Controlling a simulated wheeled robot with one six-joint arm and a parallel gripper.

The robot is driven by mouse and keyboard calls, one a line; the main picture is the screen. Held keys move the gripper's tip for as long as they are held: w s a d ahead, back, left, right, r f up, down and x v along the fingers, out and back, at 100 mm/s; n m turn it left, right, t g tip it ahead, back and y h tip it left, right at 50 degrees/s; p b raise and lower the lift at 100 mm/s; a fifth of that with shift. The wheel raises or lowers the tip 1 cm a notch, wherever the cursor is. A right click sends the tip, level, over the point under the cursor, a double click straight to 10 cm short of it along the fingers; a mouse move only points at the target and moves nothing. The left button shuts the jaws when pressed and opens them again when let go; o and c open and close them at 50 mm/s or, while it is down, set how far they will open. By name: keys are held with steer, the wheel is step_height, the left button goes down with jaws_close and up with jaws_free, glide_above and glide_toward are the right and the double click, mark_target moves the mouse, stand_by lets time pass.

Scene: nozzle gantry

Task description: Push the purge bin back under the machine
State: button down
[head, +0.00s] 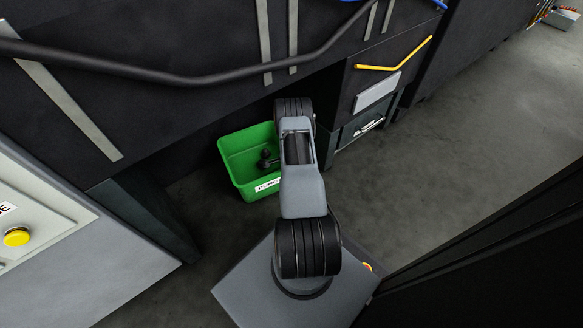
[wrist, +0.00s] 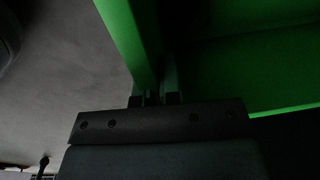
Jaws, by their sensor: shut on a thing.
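The green purge bin (head: 233,160) sits on the floor in the dark opening under the machine (head: 180,95). It has a white label on its front, partly hidden by my arm, and a dark lump (head: 266,160) lies inside. In the head view my arm reaches over the bin's right part and hides my gripper. In the wrist view my gripper (wrist: 154,92) is shut on the bin's green wall (wrist: 130,35), with the dark inside of the bin to the right and grey floor to the left.
A black hose (head: 180,78) runs along the machine's front. A cabinet with a yellow handle (head: 395,62) stands right of the opening. A pale panel with a yellow button (head: 16,237) is at lower left. Open floor (head: 470,140) lies to the right.

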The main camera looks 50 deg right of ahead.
steer(key=shift+a, duration=0.1)
steer(key=c, duration=1.2)
jaws_free()
steer(key=r+p, duration=0.1)
steer(key=r, duration=0.3)
steer(key=r+p, duration=0.2)
steer(key=r, duration=0.3)
steer(key=r+p, duration=0.2)
steer(key=r, duration=0.2)
steer(key=shift+s+r, duration=0.4)
steer(key=shift+a, duration=0.1)
